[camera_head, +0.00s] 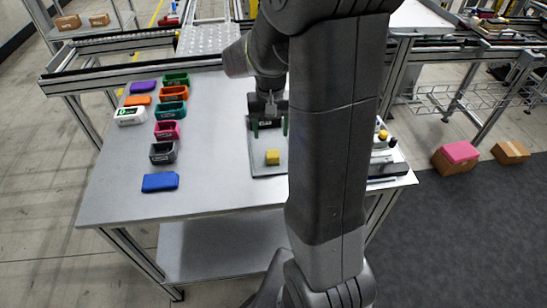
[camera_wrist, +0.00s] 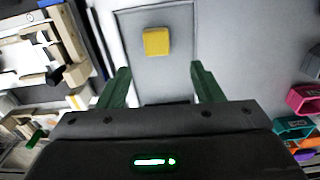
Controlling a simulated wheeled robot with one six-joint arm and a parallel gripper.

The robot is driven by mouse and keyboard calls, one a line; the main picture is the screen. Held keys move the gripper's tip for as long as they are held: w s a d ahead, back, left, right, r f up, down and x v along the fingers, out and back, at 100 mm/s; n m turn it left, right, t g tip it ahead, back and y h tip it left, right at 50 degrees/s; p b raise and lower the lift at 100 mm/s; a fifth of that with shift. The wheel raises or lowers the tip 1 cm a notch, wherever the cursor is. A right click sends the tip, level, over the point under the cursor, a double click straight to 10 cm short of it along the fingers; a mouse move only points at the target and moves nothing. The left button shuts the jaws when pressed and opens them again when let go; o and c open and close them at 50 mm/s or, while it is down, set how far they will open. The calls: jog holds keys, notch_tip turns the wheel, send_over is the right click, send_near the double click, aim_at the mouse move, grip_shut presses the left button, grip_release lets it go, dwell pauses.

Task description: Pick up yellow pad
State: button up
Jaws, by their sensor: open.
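The yellow pad (camera_head: 272,157) is a small block lying on a grey plate (camera_head: 262,168) on the table. In the wrist view the yellow pad (camera_wrist: 156,42) lies beyond my fingertips, roughly centred between them and apart from them. My gripper (camera_head: 268,124) is above the far part of the plate, pointing down. In the wrist view its two green fingers (camera_wrist: 160,80) are spread wide with nothing between them. My arm hides part of the plate's right side in the head view.
Several coloured holders, including a pink one (camera_head: 167,131), stand at the table's left with a blue block (camera_head: 160,182) in front. A fixture with a yellow knob (camera_head: 382,135) is at the right. The table (camera_head: 225,190) is clear in front.

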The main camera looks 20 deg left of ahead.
aim_at(273, 153)
notch_tip(273, 153, down, 4)
jog(key=shift+r, duration=0.15)
jog(key=shift+s+d+f+p, duration=0.1)
jog(key=shift+d+f, duration=0.05)
jog(key=shift+f, duration=0.75)
jog(key=shift+s+d+f+p, duration=0.1)
jog(key=shift+f, duration=0.85)
jog(key=shift+s+d+f+p, duration=0.1)
jog(key=shift+d+f, duration=0.05)
jog(key=shift+f, duration=0.75)
jog(key=shift+w, duration=0.1)
jog(key=c, duration=1)
jog(key=shift+c, duration=0.3)
notch_tip(273, 153, up, 10)
jog(key=shift+r, duration=0.1)
